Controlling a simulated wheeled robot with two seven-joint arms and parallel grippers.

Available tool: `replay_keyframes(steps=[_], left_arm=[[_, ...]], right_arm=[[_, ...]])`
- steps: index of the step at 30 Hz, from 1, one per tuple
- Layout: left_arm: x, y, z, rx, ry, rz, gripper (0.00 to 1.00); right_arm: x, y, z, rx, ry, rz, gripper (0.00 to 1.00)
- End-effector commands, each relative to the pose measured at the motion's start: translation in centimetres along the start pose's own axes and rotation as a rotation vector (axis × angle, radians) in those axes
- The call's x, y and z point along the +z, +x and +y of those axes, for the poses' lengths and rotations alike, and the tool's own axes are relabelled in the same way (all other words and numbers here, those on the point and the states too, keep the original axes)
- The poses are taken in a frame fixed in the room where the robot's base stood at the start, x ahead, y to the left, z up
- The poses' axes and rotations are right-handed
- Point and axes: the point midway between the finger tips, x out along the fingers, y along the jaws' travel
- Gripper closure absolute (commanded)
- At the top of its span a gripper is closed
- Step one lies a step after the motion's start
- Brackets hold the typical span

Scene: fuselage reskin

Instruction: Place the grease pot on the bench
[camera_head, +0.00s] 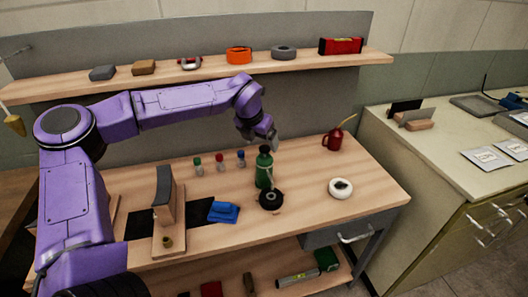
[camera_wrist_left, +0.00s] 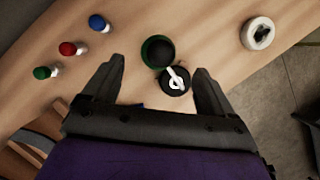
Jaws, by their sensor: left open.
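The grease pot (camera_head: 271,200) appears to be a small, round black pot with a pale, thin handle standing up from it. It sits on the wooden bench (camera_head: 305,215), just in front of a dark green bottle (camera_head: 264,167). In the left wrist view the pot (camera_wrist_left: 174,84) shows between and beyond my fingertips, next to the bottle's dark top (camera_wrist_left: 157,51). My left gripper (camera_head: 272,140) is open and empty, above the bench; it also shows in the left wrist view (camera_wrist_left: 160,78). My right gripper is not in view.
A white roll (camera_head: 341,188) lies to the right, with a red oil can (camera_head: 334,140) behind it. Several small coloured-cap bottles (camera_head: 220,162) stand left of the green bottle. A blue tool (camera_head: 223,212) and an upright grey-faced block (camera_head: 165,190) are further left. The bench's front right is clear.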

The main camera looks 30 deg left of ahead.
Motion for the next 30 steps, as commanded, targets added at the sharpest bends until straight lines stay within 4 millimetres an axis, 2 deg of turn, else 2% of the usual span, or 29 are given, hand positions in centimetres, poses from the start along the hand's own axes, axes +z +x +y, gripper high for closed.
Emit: replay_keyframes(steps=[3,9,30], left_arm=[[0.0,-2.4,0.0,0.000,0.000,-0.003,0.14],[0.0,-4.2,0.0,0.000,0.000,0.000,0.14],[0.0,-4.2,0.0,0.000,0.000,0.001,0.14]], right_arm=[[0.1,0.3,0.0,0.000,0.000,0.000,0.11],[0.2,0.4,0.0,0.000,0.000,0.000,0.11],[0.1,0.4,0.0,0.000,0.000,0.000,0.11]])
